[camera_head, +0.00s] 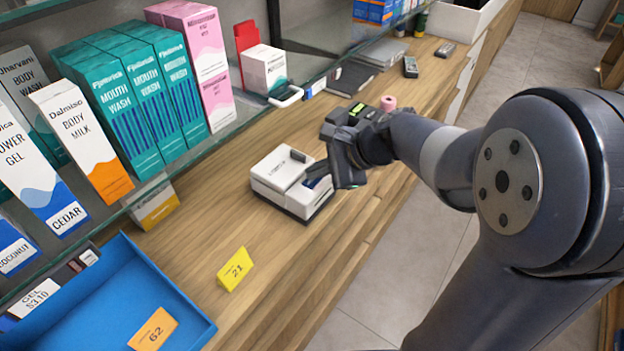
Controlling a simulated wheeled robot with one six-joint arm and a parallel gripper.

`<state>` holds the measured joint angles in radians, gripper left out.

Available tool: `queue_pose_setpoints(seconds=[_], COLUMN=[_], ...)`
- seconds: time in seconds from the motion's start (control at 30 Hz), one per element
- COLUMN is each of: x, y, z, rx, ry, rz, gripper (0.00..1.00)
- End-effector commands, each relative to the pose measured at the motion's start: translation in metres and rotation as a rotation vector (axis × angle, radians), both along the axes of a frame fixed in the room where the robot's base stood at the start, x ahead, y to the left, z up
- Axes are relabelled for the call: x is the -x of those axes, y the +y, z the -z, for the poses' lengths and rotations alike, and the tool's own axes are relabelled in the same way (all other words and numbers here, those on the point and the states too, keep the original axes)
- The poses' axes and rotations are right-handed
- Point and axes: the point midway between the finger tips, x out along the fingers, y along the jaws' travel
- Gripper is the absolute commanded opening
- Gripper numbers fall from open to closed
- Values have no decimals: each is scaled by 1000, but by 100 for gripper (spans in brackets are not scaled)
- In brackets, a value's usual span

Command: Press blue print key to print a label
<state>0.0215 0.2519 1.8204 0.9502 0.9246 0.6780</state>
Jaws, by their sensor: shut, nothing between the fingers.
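A small white label printer (283,172) with a dark base stands on the wooden counter, near the middle of the view. A dark slot or part shows on its top, and a bluish patch shows at its right side. I cannot clearly make out the blue print key; my gripper covers part of that side. My gripper (343,172) is shut and empty, pointing down at the right edge of the printer. I cannot tell whether it touches the printer.
A yellow tag marked 21 (235,269) stands on the counter (190,255). A blue tray (95,290) with an orange tag (153,329) lies at lower left. A glass shelf with boxes runs along the left.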

Motion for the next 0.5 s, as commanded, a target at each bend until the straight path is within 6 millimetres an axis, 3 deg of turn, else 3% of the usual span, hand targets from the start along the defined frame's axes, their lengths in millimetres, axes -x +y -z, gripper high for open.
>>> queue_pose_setpoints(seconds=[0.5], x=[0], y=[0], z=[6], rx=[0], ry=[1], rz=[1], gripper=[0])
